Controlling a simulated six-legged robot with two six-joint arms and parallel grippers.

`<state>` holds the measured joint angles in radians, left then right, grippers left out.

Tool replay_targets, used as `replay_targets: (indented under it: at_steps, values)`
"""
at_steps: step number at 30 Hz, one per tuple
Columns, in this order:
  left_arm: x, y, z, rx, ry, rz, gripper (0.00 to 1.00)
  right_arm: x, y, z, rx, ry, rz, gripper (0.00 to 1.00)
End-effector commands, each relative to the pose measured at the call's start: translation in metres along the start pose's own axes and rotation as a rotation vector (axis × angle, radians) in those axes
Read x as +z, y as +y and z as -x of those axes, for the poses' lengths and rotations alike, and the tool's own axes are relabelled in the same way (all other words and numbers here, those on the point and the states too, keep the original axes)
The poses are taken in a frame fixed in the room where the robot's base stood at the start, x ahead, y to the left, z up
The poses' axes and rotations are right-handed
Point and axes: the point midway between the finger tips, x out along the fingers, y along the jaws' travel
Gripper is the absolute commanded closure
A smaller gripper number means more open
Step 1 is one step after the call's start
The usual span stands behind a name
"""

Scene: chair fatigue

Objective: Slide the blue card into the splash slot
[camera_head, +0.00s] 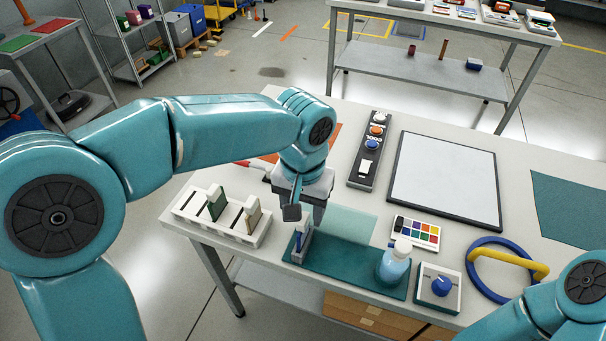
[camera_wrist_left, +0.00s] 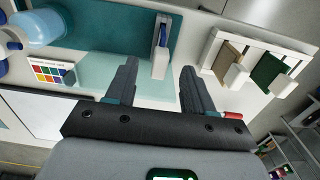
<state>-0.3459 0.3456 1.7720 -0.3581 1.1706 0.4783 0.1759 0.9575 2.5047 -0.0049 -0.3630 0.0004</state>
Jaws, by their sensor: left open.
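The blue card (camera_head: 302,242) stands upright with a pale handle or holder on the teal mat, below my left gripper. It also shows in the left wrist view (camera_wrist_left: 162,36). My left gripper (camera_head: 305,212) is open above it; in the left wrist view the spread fingers (camera_wrist_left: 160,68) point toward it from either side, with nothing gripped. A white slotted rack (camera_head: 184,212) stands to the left, holding a green card (camera_head: 216,206) and a tan card (camera_head: 252,218), with dark slots beside them. I cannot read which one is the splash slot. My right gripper is out of view.
The teal mat (camera_head: 345,268) also carries a blue bottle (camera_head: 393,266). A knob box (camera_head: 438,287), colour palette (camera_head: 415,232), blue ring with yellow handle (camera_head: 508,262), button panel (camera_head: 370,150) and framed white board (camera_head: 445,180) occupy the table. The rack stands near the front edge.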

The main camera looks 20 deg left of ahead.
Motion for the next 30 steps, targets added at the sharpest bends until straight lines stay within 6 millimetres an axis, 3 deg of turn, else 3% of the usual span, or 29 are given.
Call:
replay_targets:
  at_steps: [6,13,19,30]
  values:
    - [-0.001,0.001,0.063,0.002,0.006,-0.001,0.47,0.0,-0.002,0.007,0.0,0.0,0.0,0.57]
    - [0.0,0.001,0.112,0.001,0.003,-0.002,0.47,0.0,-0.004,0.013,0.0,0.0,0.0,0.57]
    - [0.0,0.0,0.129,0.0,0.001,-0.002,0.47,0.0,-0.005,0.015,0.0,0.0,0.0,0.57]
    - [0.0,0.0,0.13,0.0,0.0,-0.002,0.47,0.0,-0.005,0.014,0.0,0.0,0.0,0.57]
